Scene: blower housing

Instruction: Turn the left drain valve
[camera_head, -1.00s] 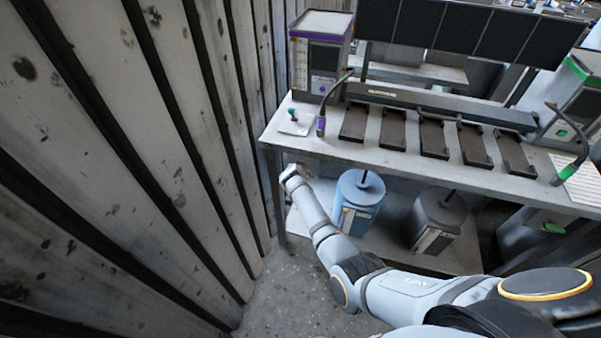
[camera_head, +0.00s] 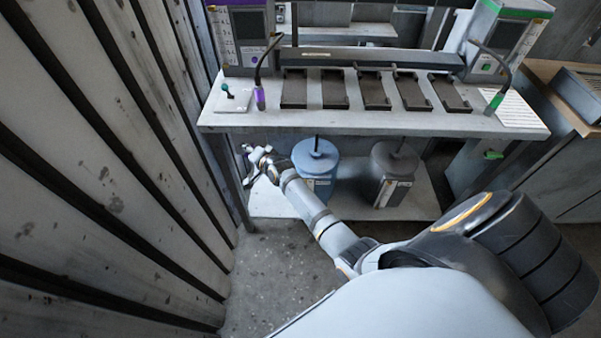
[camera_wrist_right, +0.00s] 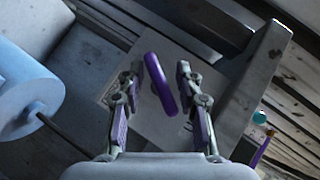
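The left drain valve's handle appears in the right wrist view as a purple bar (camera_wrist_right: 160,84), in front of a pale plate (camera_wrist_right: 165,122). My right gripper (camera_wrist_right: 163,70) is open, with its two fingers on either side of the bar. The bar's upper end lies close to the left finger; I cannot tell whether they touch. In the head view my right gripper (camera_head: 247,165) is below the bench's left front edge, left of the blue canister, and the purple handle is not visible there. A green handle (camera_head: 493,155) shows under the bench's right end. My left gripper is not in view.
The bench top (camera_head: 350,123) is above my right gripper. A blue canister (camera_head: 321,172) and a grey canister (camera_head: 394,172) stand on the lower shelf (camera_head: 415,205). A corrugated wall (camera_head: 110,170) is close on the left. Open floor (camera_head: 275,275) lies in front.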

